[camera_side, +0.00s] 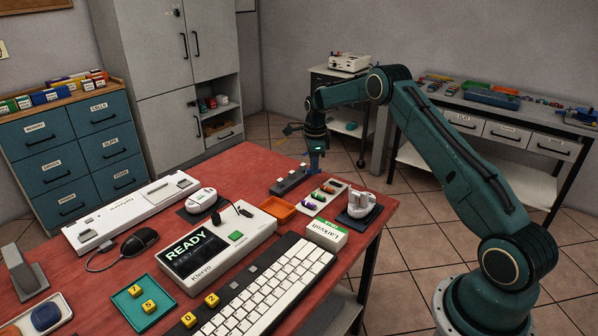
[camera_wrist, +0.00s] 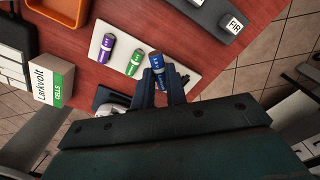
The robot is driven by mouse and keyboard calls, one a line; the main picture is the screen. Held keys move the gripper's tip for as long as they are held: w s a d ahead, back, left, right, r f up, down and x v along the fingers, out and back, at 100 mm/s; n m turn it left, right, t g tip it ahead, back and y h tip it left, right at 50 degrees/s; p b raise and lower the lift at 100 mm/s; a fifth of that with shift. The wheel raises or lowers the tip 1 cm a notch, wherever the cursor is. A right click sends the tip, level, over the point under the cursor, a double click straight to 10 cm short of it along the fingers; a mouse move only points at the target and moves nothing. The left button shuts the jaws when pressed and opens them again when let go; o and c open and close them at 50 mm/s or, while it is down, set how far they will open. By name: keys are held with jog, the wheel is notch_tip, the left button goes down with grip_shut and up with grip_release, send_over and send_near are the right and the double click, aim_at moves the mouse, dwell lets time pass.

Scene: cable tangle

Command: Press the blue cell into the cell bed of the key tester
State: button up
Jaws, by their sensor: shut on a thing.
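My gripper (camera_side: 315,170) is shut on the blue cell (camera_wrist: 157,64), which sits between the fingertips in the wrist view. The cell is over or at the end of a white card (camera_wrist: 187,75); I cannot tell whether it touches it. A green cell (camera_wrist: 134,63) and a purple cell (camera_wrist: 105,48) lie on the card to its left. In the side view the gripper points down at the table's far edge, near a dark grey block (camera_side: 290,180). A white device with a READY screen (camera_side: 190,250) stands mid-table. I cannot tell which part is the cell bed.
An orange tray (camera_side: 278,208) and a Larkvolt box (camera_side: 327,235) stand near the card. A white keyboard (camera_side: 275,290) fills the front. A small device on a dark pad (camera_side: 359,207) stands at the right table edge. Red tabletop (camera_side: 245,165) is clear at the back.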

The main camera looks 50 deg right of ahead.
jog(key=w+a+r+n, duration=0.2)
jog(key=w+a+n, duration=0.2)
jog(key=a+n, duration=0.85)
notch_tip(320, 180, up, 2)
jog(key=n, duration=1.5)
send_over(246, 214)
jog(key=shift+w+r, duration=0.1)
jog(key=shift+f, duration=2.95)
jog(key=shift+f, duration=0.5)
jog(key=o, duration=0.4)
jog(key=shift+o, duration=0.2)
